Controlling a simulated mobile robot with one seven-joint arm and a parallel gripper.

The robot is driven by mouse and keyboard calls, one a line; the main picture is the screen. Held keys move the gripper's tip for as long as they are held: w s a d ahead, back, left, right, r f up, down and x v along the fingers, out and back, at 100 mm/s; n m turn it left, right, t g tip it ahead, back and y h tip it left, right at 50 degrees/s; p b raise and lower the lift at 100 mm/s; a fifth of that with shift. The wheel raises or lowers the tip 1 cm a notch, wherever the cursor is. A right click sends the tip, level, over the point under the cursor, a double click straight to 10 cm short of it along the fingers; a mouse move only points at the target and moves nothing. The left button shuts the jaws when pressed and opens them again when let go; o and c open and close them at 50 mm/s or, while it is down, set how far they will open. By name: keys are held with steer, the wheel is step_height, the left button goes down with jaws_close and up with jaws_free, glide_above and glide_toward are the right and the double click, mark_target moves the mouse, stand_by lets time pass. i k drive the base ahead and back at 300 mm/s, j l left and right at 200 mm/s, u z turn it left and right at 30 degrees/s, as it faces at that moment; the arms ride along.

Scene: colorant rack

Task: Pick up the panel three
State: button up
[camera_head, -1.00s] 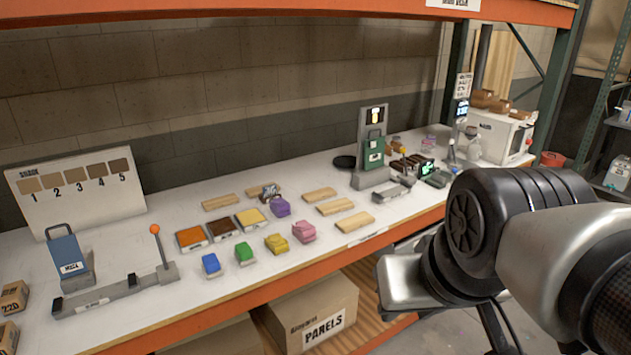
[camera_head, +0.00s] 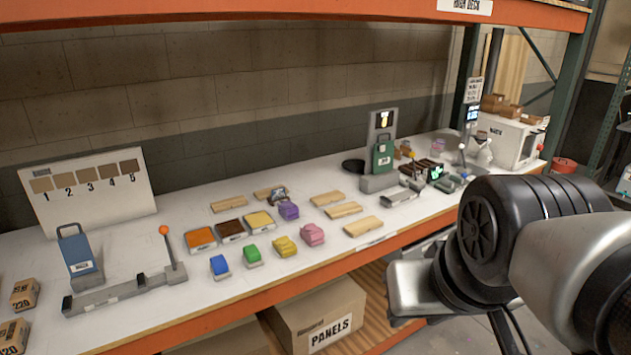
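Several pale wooden panels lie flat on the white shelf top. One panel (camera_head: 229,205) is at the left behind the colour trays, and another (camera_head: 262,194) is partly hidden by a small patterned object. Three more lie in a loose column to the right: a back panel (camera_head: 327,198), a middle panel (camera_head: 343,211) and a front panel (camera_head: 362,227) near the shelf edge. I cannot read a number on any of them, so I cannot tell which is panel three. My arm fills the right side, but my gripper is not in view.
A green canister stand (camera_head: 380,155) is behind. A lever device (camera_head: 125,292) sits left. A PANELS box (camera_head: 318,318) is below the orange shelf edge.

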mark_target(321, 200)
steer(key=i+l+u, duration=0.4)
steer(key=i+l, duration=0.3)
steer(key=i+l+u, duration=0.2)
steer(key=i+l, duration=0.25)
steer(key=i+l+u, duration=0.2)
steer(key=l, duration=0.25)
steer(key=i+l+u, duration=0.2)
steer(key=i+l, duration=0.2)
steer(key=l, duration=0.15)
